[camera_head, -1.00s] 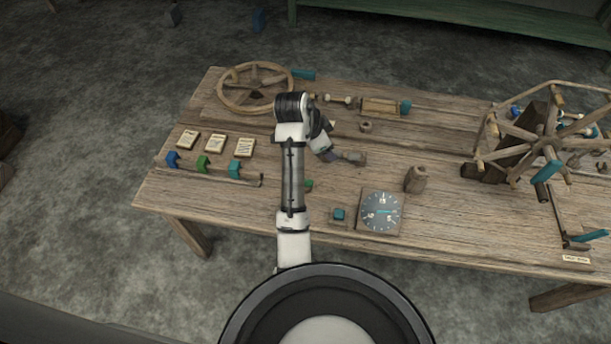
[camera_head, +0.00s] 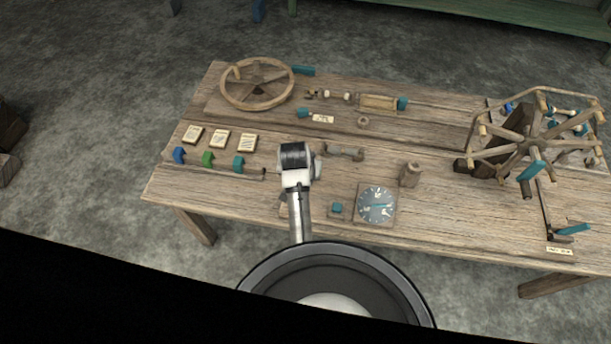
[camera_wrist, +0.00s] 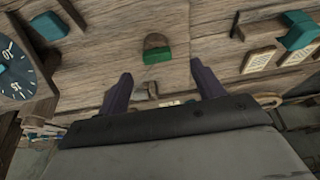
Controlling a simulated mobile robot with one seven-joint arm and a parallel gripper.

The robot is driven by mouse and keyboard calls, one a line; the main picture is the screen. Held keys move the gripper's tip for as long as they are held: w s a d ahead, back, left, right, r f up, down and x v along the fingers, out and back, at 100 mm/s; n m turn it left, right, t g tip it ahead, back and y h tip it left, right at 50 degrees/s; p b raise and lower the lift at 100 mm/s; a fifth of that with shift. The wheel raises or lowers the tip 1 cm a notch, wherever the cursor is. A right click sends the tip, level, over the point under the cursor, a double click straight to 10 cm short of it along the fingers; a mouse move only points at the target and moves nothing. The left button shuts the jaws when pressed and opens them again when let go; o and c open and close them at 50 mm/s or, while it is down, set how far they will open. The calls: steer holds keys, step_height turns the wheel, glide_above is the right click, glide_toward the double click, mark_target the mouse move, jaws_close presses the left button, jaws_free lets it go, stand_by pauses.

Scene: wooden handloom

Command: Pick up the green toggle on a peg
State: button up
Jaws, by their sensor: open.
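In the wrist view a small green toggle (camera_wrist: 157,55) with a rounded brown wooden piece behind it sits on the table top. My gripper (camera_wrist: 162,68) is open and empty, its two dark fingers apart, with the green toggle just beyond and roughly between the tips. I cannot tell the height gap. In the head view my arm hides this spot and my gripper. Another green block (camera_head: 207,158) is on a thin rail at the table's left, between a blue block (camera_head: 179,154) and a teal block (camera_head: 238,162).
A dial (camera_head: 376,204) and a small teal-topped block (camera_head: 337,208) lie right of my arm. A wooden post (camera_head: 410,173) and a spoked wheel frame (camera_head: 535,145) stand farther right. Paper labels (camera_head: 219,139) lie behind the rail. A wooden wheel (camera_head: 257,83) is at the back left.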

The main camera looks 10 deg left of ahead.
steer(key=shift+d+p+x, duration=0.15)
steer(key=shift+p+x, duration=0.2)
steer(key=shift+x, duration=1.1)
steer(key=shift+d+p+x, duration=0.1)
steer(key=shift+p+x, duration=0.25)
steer(key=shift+x, duration=1.05)
steer(key=c, duration=1)
